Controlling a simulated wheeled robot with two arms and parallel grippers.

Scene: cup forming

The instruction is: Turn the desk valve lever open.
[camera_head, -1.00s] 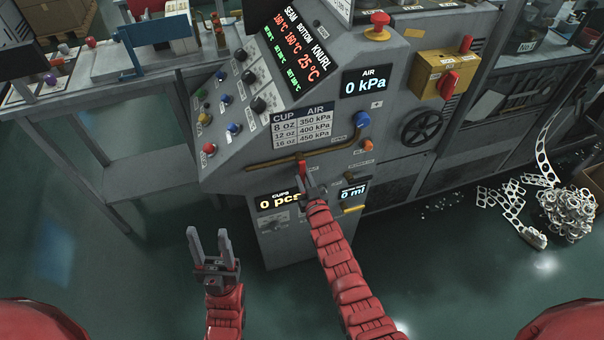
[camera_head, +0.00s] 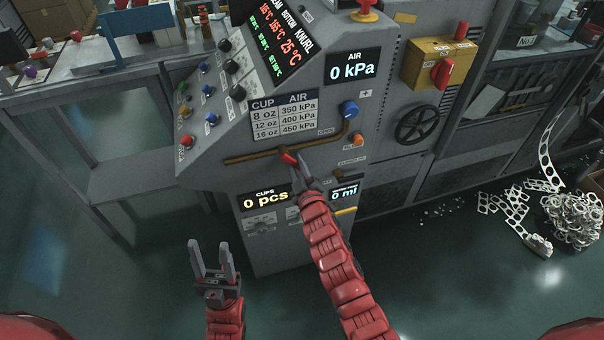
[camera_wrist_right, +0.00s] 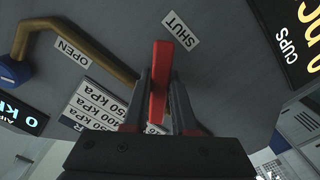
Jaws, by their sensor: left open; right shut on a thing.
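The red valve lever (camera_head: 288,158) sits on the brass pipe (camera_head: 250,156) on the front of the grey control desk. My right gripper (camera_head: 303,171) is shut on the lever. In the right wrist view, the red lever (camera_wrist_right: 160,75) stands between the two fingers of my right gripper (camera_wrist_right: 160,105). The SHUT label (camera_wrist_right: 181,32) is beside the lever there, and the OPEN label (camera_wrist_right: 72,52) is near the pipe's bend. The lever's pivot is partly hidden. My left gripper (camera_head: 209,246) is open and empty, low and left of the desk, over the floor.
The air display (camera_head: 352,68) reads 0 kPa. A blue knob (camera_head: 349,109) is at the pipe's right end, with an orange button (camera_head: 358,140) below it. Several buttons and knobs line the desk's left slope. A yellow box (camera_head: 440,62) and black handwheel (camera_head: 417,124) are to the right.

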